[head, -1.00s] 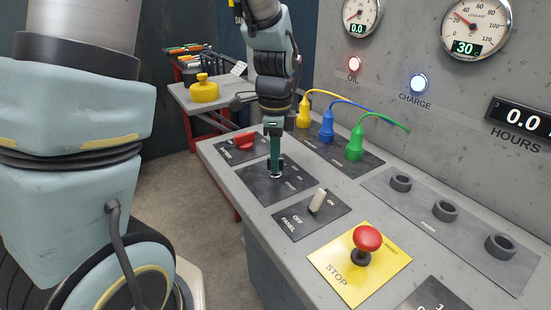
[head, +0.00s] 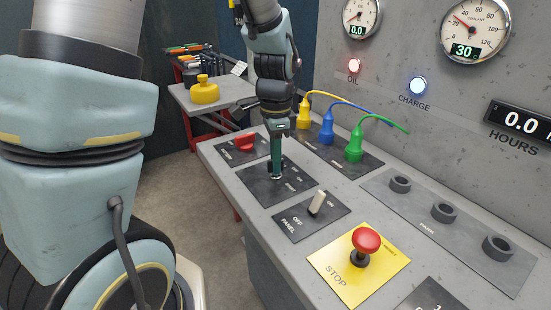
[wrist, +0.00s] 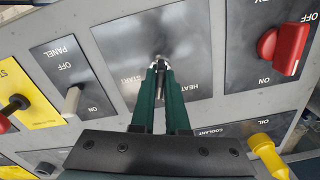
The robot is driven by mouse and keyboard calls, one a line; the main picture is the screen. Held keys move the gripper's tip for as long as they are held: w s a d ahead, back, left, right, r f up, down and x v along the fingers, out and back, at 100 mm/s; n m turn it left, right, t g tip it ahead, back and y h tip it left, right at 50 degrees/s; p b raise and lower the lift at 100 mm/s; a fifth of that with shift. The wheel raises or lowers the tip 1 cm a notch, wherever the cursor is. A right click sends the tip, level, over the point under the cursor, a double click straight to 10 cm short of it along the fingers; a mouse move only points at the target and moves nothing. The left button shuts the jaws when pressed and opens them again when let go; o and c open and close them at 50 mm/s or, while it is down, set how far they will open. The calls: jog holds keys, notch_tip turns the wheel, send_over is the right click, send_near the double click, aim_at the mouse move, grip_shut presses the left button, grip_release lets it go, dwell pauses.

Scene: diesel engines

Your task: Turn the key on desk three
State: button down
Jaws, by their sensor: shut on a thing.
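The key (wrist: 160,78) is a small dark piece at the key switch on a dark panel (head: 262,188) marked HEAT and START. My gripper (head: 276,175) points down over this panel, with its green fingers at the switch. In the wrist view my gripper (wrist: 161,70) has its fingertips closed around the key, one on each side. The fingers hide most of the key, and its exact angle is hard to read.
A panel toggle switch (head: 317,203) and a red stop button (head: 366,241) stand on the near side. A red knob (head: 245,141) lies beyond the key panel. Yellow, blue (head: 326,130) and green (head: 355,146) plugs with cables stand behind. A gauge wall rises at the back right.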

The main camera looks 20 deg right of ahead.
jog(key=shift+n, duration=1.7)
jog(key=shift+p, duration=0.3)
jog(key=c, duration=0.9)
grip_release()
jog(key=shift+r, duration=0.15)
notch_tip(320, 180, up, 10)
jog(key=shift+f+b, duration=0.25)
jog(key=shift+b, duration=0.5)
jog(key=shift+r, duration=0.5)
jog(key=shift+n, duration=0.3)
